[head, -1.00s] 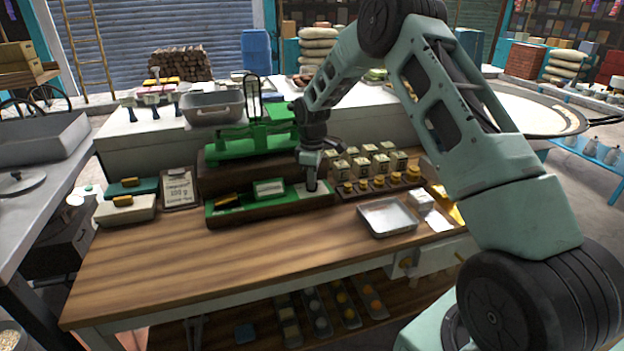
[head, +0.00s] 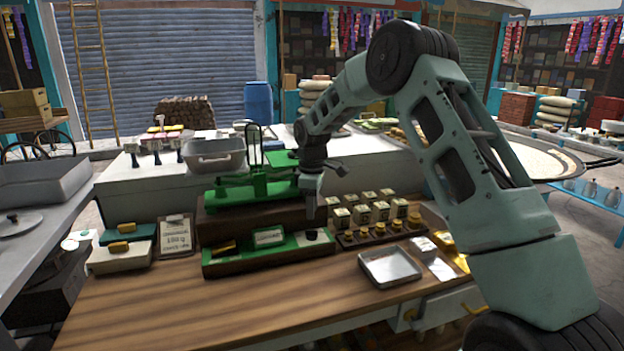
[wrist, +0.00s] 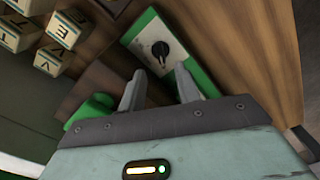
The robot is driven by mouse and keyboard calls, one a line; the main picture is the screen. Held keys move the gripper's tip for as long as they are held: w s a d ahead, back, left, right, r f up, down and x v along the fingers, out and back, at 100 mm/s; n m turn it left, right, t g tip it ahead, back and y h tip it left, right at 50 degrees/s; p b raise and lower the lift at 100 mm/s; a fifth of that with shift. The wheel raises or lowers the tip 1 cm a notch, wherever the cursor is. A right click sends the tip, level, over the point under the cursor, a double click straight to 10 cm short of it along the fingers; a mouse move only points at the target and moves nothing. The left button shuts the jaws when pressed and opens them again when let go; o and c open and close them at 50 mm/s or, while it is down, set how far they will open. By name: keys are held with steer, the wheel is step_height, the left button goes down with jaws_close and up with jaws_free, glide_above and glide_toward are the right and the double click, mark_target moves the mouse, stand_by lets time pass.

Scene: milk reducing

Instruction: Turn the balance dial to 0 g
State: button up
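The green balance (head: 255,190) stands on a dark wooden block on the workbench. Its green control strip (head: 230,262) runs along the front, with a pale label or display (head: 268,237) too small to read. The balance dial (head: 311,235) is a small black knob near the strip's right end. In the wrist view the dial (wrist: 160,50) sits on a pale plate; its scale marks cannot be read. My gripper (head: 311,217) is above the dial, pointing down. In the wrist view my gripper (wrist: 160,88) is open, its two fingers apart and empty, with the dial beyond their tips.
Several cube weights (head: 365,212) and a row of yellow-topped pieces (head: 380,230) stand right of the strip. A metal tray (head: 390,267) lies in front of them. A clipboard (head: 175,235) and boxes (head: 122,250) are on the left. The wooden bench front (head: 240,305) is clear.

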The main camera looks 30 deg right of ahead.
step_height(320, 180, up, 11)
steer(key=b, duration=0.1)
steer(key=shift+f, duration=0.1)
stand_by(0.5)
steer(key=s+a+f, duration=0.1)
steer(key=s+a, duration=0.7)
steer(key=a, duration=0.5)
steer(key=s+a, duration=0.8)
steer(key=a, duration=0.4)
steer(key=s+a+f, duration=0.2)
steer(key=s, duration=1)
steer(key=s+a+f+m, duration=0.1)
steer(key=s+a+f, duration=0.1)
steer(key=s, duration=1)
steer(key=shift+a+f+y, duration=0.25)
steer(key=shift+f+y, duration=0.05)
steer(key=shift+f, duration=0.5)
